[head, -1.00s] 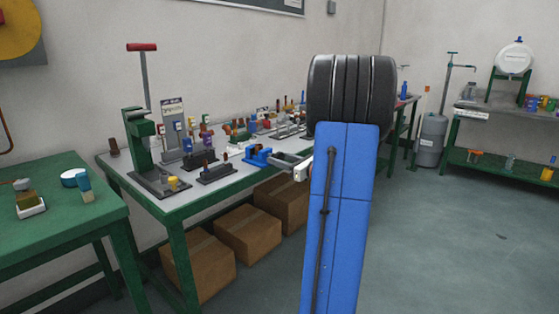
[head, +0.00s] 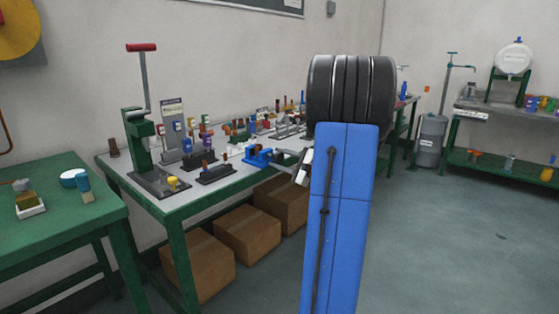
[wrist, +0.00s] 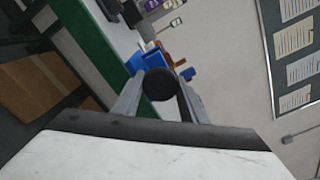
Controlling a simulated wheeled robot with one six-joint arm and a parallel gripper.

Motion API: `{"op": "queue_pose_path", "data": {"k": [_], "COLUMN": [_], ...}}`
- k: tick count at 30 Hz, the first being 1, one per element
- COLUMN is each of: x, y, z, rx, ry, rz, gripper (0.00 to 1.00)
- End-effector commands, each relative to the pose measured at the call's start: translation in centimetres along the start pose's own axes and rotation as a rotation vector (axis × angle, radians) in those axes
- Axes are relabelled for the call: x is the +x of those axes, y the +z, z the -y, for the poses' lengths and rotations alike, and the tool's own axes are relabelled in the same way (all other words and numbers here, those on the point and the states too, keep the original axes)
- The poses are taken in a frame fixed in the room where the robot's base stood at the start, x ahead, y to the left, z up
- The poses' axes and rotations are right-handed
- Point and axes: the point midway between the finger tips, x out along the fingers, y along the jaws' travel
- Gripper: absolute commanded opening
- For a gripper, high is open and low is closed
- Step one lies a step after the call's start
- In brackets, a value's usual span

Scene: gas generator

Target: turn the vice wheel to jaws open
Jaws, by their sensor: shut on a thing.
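The blue vice (head: 259,156) stands at the front edge of the grey-topped bench, left of my arm. It also shows in the wrist view (wrist: 148,59), tilted, behind a dark round knob or wheel (wrist: 159,85). My gripper (wrist: 158,92) has one finger on each side of this dark round part and is shut on it. In the head view my gripper (head: 279,157) reaches the vice from the right.
The bench (head: 187,207) holds a green press (head: 137,135) with a red handle and several small tools beyond the vice. Cardboard boxes (head: 247,232) sit below it. A green table (head: 60,230) stands at the left.

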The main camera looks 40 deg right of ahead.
Motion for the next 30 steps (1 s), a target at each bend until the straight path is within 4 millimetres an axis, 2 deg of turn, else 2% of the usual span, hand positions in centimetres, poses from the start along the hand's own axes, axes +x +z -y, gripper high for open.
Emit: {"op": "queue_pose_path", "data": {"k": [12, 29, 30], "x": [-0.04, -0.04, -0.04], "y": [-0.02, -0.02, -0.02], "z": [-0.05, -0.1, -0.1], "rx": [-0.19, -0.217, -0.217], "ry": [0.002, 0.002, 0.002], "rz": [0.0, 0.0, 0.0], "gripper": [0.16, 0.16, 0.46]}}
